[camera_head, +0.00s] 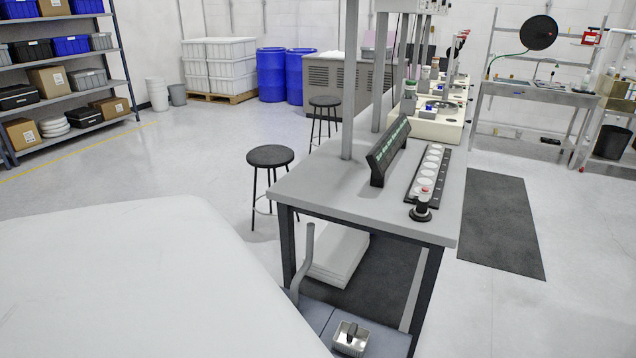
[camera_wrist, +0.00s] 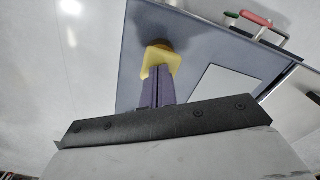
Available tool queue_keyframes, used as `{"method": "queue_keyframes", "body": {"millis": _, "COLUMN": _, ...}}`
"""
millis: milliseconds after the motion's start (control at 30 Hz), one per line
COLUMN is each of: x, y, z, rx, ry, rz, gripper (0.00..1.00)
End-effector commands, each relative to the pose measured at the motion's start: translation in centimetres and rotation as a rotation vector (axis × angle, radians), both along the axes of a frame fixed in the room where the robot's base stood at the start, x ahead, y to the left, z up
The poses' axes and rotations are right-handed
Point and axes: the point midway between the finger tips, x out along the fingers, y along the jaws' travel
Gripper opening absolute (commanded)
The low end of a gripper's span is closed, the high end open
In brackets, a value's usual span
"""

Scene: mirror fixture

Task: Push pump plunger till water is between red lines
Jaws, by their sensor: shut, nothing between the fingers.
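My gripper (camera_wrist: 160,62) shows in the wrist view as two purple fingers with yellow tips, pressed together with nothing between them. They point over a blue-grey surface (camera_wrist: 195,35), and a brown rounded shape shows just beyond the tips. I cannot tell whether they touch it. My gripper does not show in the head view. I cannot make out a pump plunger, a water level or red lines for certain in either view. A small black knob-like part (camera_head: 420,210) stands at the near end of the long bench, with a red-topped piece close behind it.
The long grey bench (camera_head: 335,208) carries a strip of white discs (camera_head: 428,171) and a tilted dark panel (camera_head: 388,150). A black stool (camera_head: 270,156) stands left of it. A second bench (camera_head: 540,91) with a black disc (camera_head: 538,33) is at the back right. Floor at left is clear.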

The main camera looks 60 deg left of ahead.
Motion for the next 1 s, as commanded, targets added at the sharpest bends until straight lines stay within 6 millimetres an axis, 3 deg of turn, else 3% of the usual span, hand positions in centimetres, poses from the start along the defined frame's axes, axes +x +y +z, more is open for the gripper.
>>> {"method": "queue_keyframes", "body": {"millis": 367, "x": 0.0, "y": 0.0, "z": -0.1, "rx": 0.0, "ry": 0.0, "rz": 0.0, "gripper": 0.0}}
{"method": "queue_keyframes", "body": {"millis": 1000, "x": 0.0, "y": 0.0, "z": 4.8, "rx": -0.001, "ry": 0.0, "rz": 0.0, "gripper": 0.0}}
